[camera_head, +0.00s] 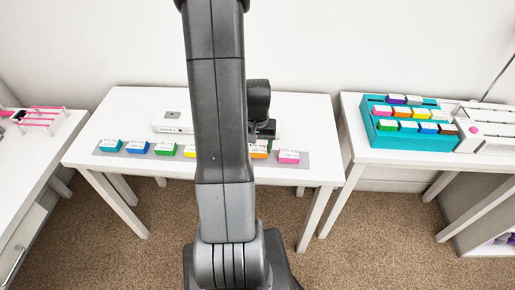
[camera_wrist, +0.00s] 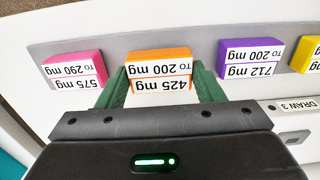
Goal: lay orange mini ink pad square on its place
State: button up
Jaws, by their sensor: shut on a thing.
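The orange mini ink pad (camera_wrist: 159,55) lies between my green fingers in the wrist view, with white labels reading "425 mg" and "to 200 mg". My gripper (camera_wrist: 160,80) is shut on it. The pad is at the grey strip (camera_wrist: 118,46), in line with the pads beside it and looking about square with them. I cannot tell whether it fully touches the strip. In the head view the orange pad (camera_head: 259,151) shows just right of my arm, partly hidden.
A pink pad (camera_wrist: 73,60) and a purple pad (camera_wrist: 250,50) flank the orange one, with gaps between. A yellow pad (camera_wrist: 308,52) is further right. A white device (camera_head: 172,122) stands behind the row. A teal rack (camera_head: 372,135) of pads stands on the right table.

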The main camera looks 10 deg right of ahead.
aim_at(257, 148)
jog(key=shift+f, duration=0.65)
jog(key=shift+f, duration=0.2)
jog(key=o, duration=1)
jog(key=shift+r, duration=0.2)
notch_tip(257, 148, up, 12)
